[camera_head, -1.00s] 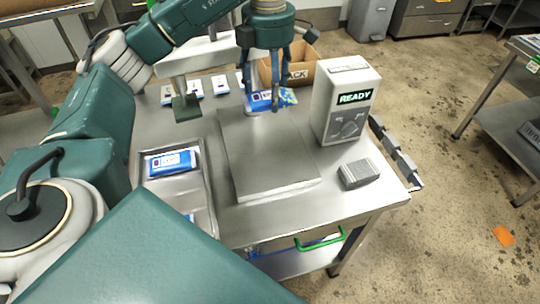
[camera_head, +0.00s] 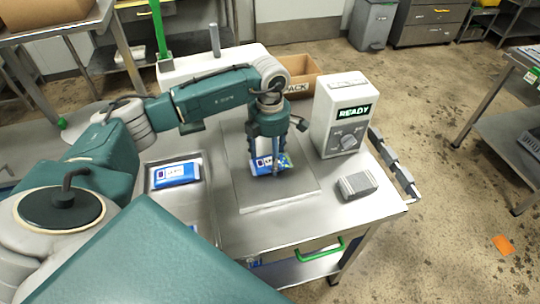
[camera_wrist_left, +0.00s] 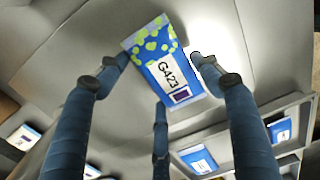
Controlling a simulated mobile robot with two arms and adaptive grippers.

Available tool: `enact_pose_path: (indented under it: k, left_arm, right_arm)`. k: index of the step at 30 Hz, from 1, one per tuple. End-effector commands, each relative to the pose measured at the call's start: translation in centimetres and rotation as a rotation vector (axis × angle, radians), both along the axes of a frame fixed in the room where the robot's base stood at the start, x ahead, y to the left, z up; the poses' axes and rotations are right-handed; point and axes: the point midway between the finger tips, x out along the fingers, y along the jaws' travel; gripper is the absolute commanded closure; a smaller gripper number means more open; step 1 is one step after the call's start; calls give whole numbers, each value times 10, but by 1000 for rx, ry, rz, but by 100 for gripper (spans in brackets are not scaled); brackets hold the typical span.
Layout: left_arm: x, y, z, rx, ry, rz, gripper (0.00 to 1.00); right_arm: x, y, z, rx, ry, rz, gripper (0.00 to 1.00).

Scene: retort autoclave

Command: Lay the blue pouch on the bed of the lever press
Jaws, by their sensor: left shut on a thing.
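The blue pouch (camera_head: 285,162) with green spots is held in my left gripper (camera_head: 269,170). In the left wrist view the pouch (camera_wrist_left: 165,62) shows a white label reading G423, between the fingers. The pouch is over the flat steel bed (camera_head: 245,200) of the lever press; I cannot tell whether it touches the bed. The press has a white upper body (camera_head: 220,62) and an upright green lever (camera_head: 159,30) behind the bed, partly hidden by my left arm. My right gripper is not in view.
A metal tray (camera_head: 207,215) left of the bed holds another blue pouch (camera_head: 176,174). A white READY box (camera_head: 340,115) and a grey ribbed block (camera_head: 357,185) stand right of the bed. A cardboard box (camera_head: 300,75) is behind. The bed's front is clear.

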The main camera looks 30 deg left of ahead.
Motion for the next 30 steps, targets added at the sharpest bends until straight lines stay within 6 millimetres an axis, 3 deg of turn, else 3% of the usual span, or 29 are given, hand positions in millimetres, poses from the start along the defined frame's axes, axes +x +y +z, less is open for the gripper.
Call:
enact_pose_path:
  k: [4, 15, 16, 18, 30]
  left_arm:
    - [0, 0, -12, -1, -1, 0, 62]
    - [0, 0, -18, -1, -2, 0, 62]
    - [0, 0, -16, -1, -2, 0, 29]
    - [0, 0, -16, -1, -2, 0, 16]
    - [1, 0, -10, 0, -4, 0, 16]
  right_arm:
    - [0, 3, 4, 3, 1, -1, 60]
    - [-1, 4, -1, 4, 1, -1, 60]
    - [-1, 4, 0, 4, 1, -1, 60]
    - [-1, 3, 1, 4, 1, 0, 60]
    - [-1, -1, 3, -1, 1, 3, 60]
